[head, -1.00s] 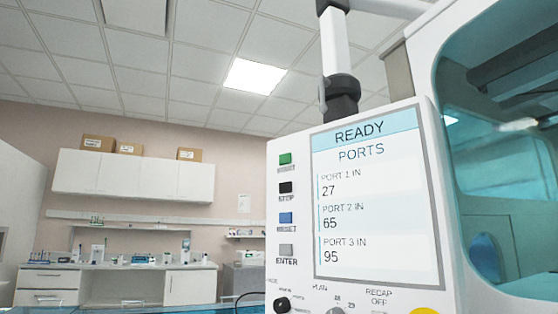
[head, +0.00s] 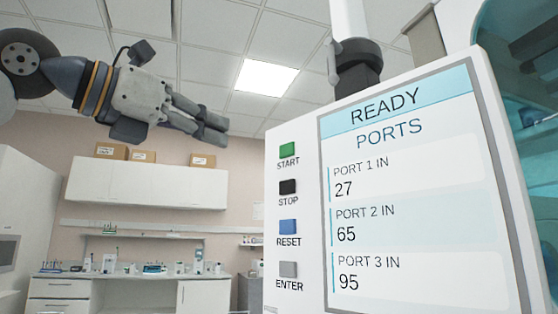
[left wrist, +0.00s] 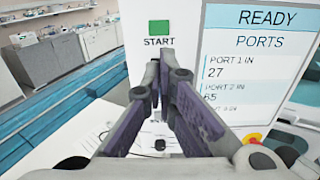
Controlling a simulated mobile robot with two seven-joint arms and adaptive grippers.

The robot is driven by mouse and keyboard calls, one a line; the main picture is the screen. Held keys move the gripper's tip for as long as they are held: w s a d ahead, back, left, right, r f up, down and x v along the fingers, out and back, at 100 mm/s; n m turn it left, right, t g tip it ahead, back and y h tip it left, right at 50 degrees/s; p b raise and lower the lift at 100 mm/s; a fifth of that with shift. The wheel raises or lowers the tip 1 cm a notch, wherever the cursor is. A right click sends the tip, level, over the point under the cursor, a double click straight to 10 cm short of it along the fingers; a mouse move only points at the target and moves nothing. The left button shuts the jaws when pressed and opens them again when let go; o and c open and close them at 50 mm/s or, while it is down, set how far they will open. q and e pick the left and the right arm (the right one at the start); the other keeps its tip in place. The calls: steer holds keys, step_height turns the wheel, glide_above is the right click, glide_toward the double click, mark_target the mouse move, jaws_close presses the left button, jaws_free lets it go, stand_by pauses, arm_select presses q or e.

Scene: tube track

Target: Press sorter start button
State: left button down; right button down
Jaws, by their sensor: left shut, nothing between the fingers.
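The sorter's control panel (head: 302,210) stands at the right in the head view. Its green START button (head: 288,149) is at the top of a column, above the STOP (head: 287,187), RESET (head: 288,227) and ENTER (head: 288,269) buttons. The screen (head: 400,130) reads READY and PORTS, with 27, 65 and 95. My left gripper (head: 222,130) is shut and empty, up and left of the START button and apart from it in the picture. In the left wrist view the START button (left wrist: 160,27) shows just above my fingertips (left wrist: 160,68). My right gripper is not in view.
A support post (head: 352,45) rises above the panel. A yellow and red knob (left wrist: 251,139) sits low on the machine in the left wrist view. Cabinets (head: 148,183) and a bench (head: 120,279) stand along the far wall. The space left of the panel looks clear.

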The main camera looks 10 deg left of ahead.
mark_target(288, 149)
arm_select(q)
steer(key=shift+s+a+r, duration=0.2)
steer(key=shift+s+r, duration=0.3)
